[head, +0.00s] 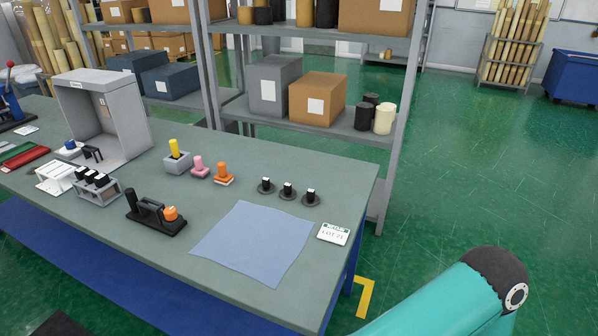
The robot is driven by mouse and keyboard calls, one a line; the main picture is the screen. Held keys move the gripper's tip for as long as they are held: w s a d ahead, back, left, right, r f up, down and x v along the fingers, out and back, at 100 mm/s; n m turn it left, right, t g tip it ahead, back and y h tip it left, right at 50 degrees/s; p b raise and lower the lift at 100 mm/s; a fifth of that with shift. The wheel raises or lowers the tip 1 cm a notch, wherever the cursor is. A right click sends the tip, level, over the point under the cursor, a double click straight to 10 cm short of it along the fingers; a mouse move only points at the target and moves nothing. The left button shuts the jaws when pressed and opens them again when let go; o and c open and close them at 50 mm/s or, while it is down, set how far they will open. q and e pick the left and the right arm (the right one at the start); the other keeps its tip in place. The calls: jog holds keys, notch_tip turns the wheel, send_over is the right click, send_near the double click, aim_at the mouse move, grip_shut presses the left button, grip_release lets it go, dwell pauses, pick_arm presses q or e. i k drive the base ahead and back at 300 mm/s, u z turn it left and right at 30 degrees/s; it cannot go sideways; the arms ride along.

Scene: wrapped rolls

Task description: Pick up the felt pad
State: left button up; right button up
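A flat blue-grey sheet (254,242), which looks like the felt pad, lies on the grey-green table (205,220) near its right front corner. Its edges are slightly uneven and nothing rests on it. Neither of my grippers is in view. A teal arm link of mine shows at the lower right, away from the table.
A black holder with an orange knob (155,213) stands left. Shelving (337,132) rises behind the table.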

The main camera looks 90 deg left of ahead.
aim_at(223, 178)
jog(key=u, duration=0.2)
jog(key=k, duration=2.9)
jog(key=u, duration=0.95)
jog(key=i, duration=1)
